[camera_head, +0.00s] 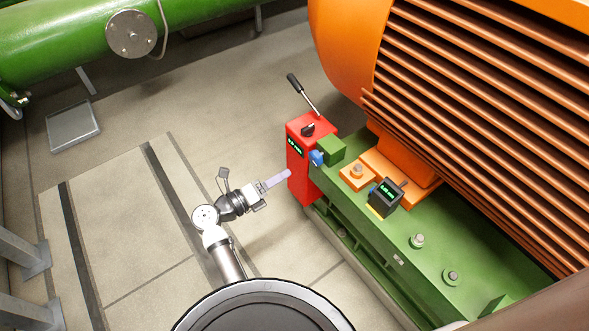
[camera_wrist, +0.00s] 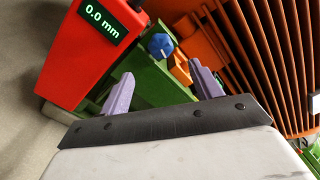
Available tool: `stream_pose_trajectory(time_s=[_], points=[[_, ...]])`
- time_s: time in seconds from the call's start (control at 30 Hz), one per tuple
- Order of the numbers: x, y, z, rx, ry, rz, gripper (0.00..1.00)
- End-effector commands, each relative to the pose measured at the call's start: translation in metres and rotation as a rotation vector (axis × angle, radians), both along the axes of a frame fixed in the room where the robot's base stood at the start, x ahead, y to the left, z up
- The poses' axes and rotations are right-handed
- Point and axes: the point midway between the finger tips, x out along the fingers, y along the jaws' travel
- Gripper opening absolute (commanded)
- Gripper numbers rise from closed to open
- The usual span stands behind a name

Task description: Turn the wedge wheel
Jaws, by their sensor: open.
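A small blue wheel-like knob (camera_head: 316,158) sits on the near side of a green block (camera_head: 331,149), beside the red box; it is the only wheel-like part I can make out. The knob also shows in the wrist view (camera_wrist: 160,46), ahead of and between the fingers. My gripper (camera_head: 277,179) is open, with its pale purple fingers pointing toward the red box and the knob. In the wrist view the gripper (camera_wrist: 162,88) has its fingers spread with nothing between them. The knob is apart from both fingers.
The red box (camera_head: 298,175) has a lever and a display reading 0.0 mm (camera_wrist: 101,21). The green base (camera_head: 385,245) carries a black display box (camera_head: 386,197), bolts and the large orange motor (camera_head: 345,45). Open floor (camera_head: 130,235) lies left of the arm.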

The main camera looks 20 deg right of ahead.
Motion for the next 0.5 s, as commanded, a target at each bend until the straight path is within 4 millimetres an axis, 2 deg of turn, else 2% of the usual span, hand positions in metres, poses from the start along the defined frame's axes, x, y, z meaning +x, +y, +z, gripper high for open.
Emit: stream_pose_trajectory(time_s=[0.1,0.2,0.5], points=[[-0.006,0.019,0.0,0.0,-0.001,0.003,0.64],[-0.01,0.028,0.0,0.0,-0.001,0.001,0.64],[-0.013,0.034,0.0,0.0,-0.001,-0.001,0.64]])
